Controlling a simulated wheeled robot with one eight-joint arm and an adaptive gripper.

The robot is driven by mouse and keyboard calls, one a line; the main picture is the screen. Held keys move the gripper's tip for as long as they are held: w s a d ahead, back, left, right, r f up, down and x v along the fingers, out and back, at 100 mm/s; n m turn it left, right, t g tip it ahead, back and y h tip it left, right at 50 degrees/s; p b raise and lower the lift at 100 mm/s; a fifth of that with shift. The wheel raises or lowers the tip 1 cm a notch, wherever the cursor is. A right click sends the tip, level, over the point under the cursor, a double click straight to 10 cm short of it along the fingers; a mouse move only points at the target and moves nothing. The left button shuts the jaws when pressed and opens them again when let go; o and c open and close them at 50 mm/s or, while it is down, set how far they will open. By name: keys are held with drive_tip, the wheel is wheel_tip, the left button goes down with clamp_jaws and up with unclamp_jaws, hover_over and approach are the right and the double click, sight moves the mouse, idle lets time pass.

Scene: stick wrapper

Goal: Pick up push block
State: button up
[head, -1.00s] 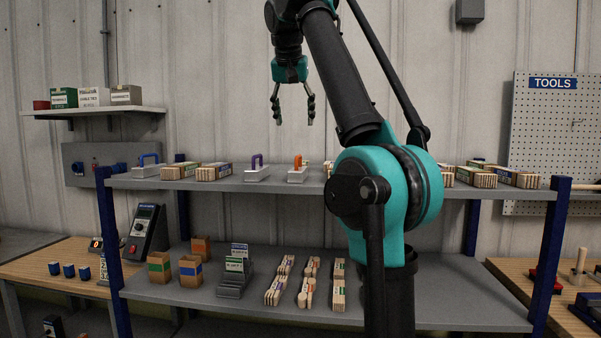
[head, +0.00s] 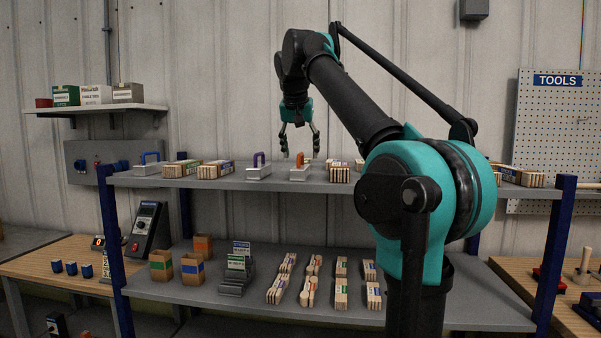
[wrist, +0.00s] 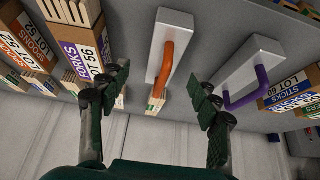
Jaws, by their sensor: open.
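Several push blocks, pale grey metal bars with arched handles, stand on the upper shelf. One has an orange handle (head: 299,174), one a purple handle (head: 258,172) and one a blue handle (head: 148,168). My gripper (head: 300,153) is open and empty just above the orange-handled block in the head view. In the wrist view, the orange-handled block (wrist: 158,48) shows beyond and between the fingers of my gripper (wrist: 160,82), apart from them. The purple-handled block (wrist: 240,72) lies to the right there. The blue-handled block is not clear in the wrist view.
Bundled stick packs (head: 215,170) stand between the blocks, and a FORKS pack (wrist: 80,45) is close to the left finger in the wrist view. The upper shelf (head: 240,183) has a corrugated wall behind it. The lower shelf holds cartons (head: 192,270) and more bundles.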

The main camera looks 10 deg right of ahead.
drive_tip(key=shift+a+x, duration=0.15)
drive_tip(key=shift+x, duration=1.2)
drive_tip(key=shift+a+x, duration=0.1)
drive_tip(key=shift+x, duration=1.25)
drive_tip(key=shift+c, duration=0.3)
clamp_jaws()
